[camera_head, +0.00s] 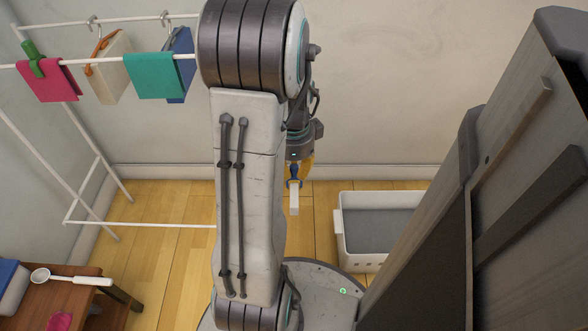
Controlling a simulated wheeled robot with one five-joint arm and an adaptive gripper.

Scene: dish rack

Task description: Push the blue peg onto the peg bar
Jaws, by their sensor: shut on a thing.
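My gripper (298,168) hangs right of my arm, above the floor and left of the white crate. It is small in view and partly hidden by my arm. A white rack (100,62) stands at the upper left, well apart from my gripper. A green peg (33,58) sits on its front bar. I cannot tell which bar is the peg bar.
The rack carries a pink cloth (50,82), a teal cloth (150,76), a cream board (112,68) and a blue item (181,62). A white crate (344,238) stands right. A wooden table (60,298) with a ladle (75,278) is lower left.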

